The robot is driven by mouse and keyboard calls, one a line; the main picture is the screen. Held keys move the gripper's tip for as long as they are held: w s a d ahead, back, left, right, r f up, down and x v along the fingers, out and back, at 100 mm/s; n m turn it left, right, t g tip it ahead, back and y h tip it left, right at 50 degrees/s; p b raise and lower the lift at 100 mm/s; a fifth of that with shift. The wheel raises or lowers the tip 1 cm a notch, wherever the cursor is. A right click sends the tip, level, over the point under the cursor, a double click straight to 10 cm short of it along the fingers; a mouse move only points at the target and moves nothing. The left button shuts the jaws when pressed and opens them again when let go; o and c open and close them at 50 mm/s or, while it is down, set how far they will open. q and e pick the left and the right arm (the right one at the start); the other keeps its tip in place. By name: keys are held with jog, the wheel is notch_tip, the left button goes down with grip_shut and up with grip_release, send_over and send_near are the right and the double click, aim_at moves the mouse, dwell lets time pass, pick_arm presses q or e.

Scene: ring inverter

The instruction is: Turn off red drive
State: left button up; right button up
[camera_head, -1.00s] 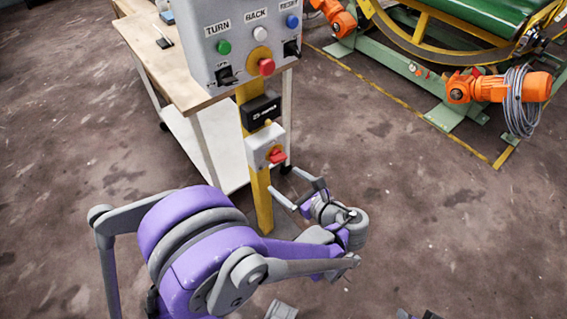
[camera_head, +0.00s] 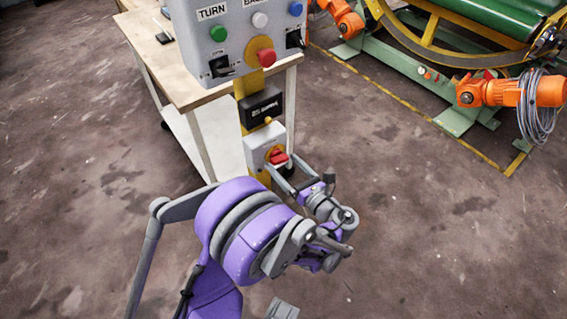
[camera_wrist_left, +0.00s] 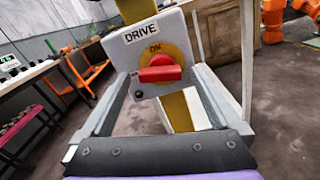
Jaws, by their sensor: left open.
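The red drive switch is a red rotary knob (camera_head: 278,158) on a yellow disc, on the front of a small grey box (camera_head: 265,138) low on the yellow post. In the left wrist view the red knob (camera_wrist_left: 160,70) has its grip bar lying roughly level, under "ON" on the disc, with a "DRIVE" label (camera_wrist_left: 142,33) on the box. My left gripper (camera_head: 283,165) is open. Its two fingers (camera_wrist_left: 161,76) point at the box, one on each side of the knob; I see no contact with the knob. My right gripper is not in view.
Above the switch are a black box (camera_head: 262,108) and a larger grey panel (camera_head: 232,45) with coloured buttons and a red stop knob (camera_head: 266,57). A wooden-topped table (camera_head: 190,92) stands behind the post. Orange and green machinery (camera_head: 500,92) is at the right. The floor right of the post is clear.

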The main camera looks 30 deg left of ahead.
pick_arm(q)
jog(key=shift+w+a, duration=0.2)
jog(key=shift+a, duration=0.35)
jog(key=c, duration=1.4)
jog(key=shift+o, duration=0.2)
jog(key=shift+n, duration=1.6)
jog(key=o, duration=1.4)
jog(key=shift+c, duration=0.2)
jog(key=v, duration=1.1)
